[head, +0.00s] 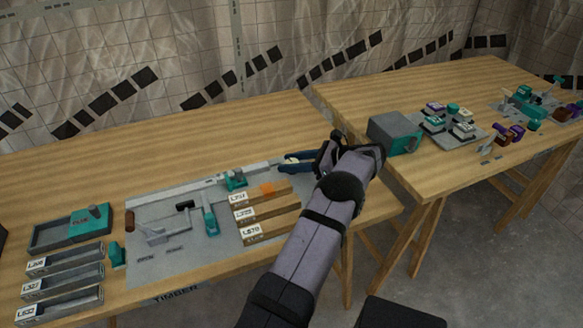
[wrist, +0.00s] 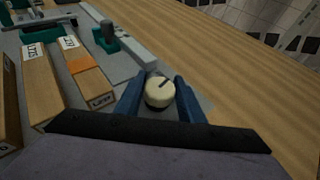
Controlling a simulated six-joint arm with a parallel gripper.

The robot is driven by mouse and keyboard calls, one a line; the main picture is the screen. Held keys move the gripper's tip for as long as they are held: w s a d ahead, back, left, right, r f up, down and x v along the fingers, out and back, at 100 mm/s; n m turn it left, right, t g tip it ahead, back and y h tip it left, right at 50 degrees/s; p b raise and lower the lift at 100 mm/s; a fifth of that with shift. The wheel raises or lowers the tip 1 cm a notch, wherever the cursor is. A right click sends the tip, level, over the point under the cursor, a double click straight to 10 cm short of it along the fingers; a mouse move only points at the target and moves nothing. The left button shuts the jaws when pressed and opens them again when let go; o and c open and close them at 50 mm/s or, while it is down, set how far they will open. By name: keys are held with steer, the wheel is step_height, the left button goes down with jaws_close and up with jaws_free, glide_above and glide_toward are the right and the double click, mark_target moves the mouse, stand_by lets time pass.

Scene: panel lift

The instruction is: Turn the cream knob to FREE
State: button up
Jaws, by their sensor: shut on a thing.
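The cream knob (wrist: 159,90) is round, with a dark pointer line on its top, and sits on a dark base. My gripper (wrist: 160,98) has its two blue fingers on either side of the knob, shut on it. In the head view my gripper (head: 294,161) reaches down at the right end of the grey panel (head: 140,268), and only a sliver of cream shows between the fingers. No FREE marking can be read, so I cannot tell which setting the pointer line faces.
Labelled wooden blocks (head: 268,214) lie close beside my gripper. A grey rail with a teal clamp (head: 235,179) runs toward the knob. A teal-fronted grey box (head: 396,133) stands on the right-hand table. The wood behind the panel is bare.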

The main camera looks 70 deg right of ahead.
steer(key=shift+r+y, duration=0.15)
steer(key=shift+y, duration=0.15)
steer(key=o, duration=1)
steer(key=shift+s+b, duration=0.3)
steer(key=shift+s, duration=0.25)
steer(key=shift+b+v, duration=0.45)
steer(key=shift+v, duration=2.65)
steer(key=shift+r, duration=0.2)
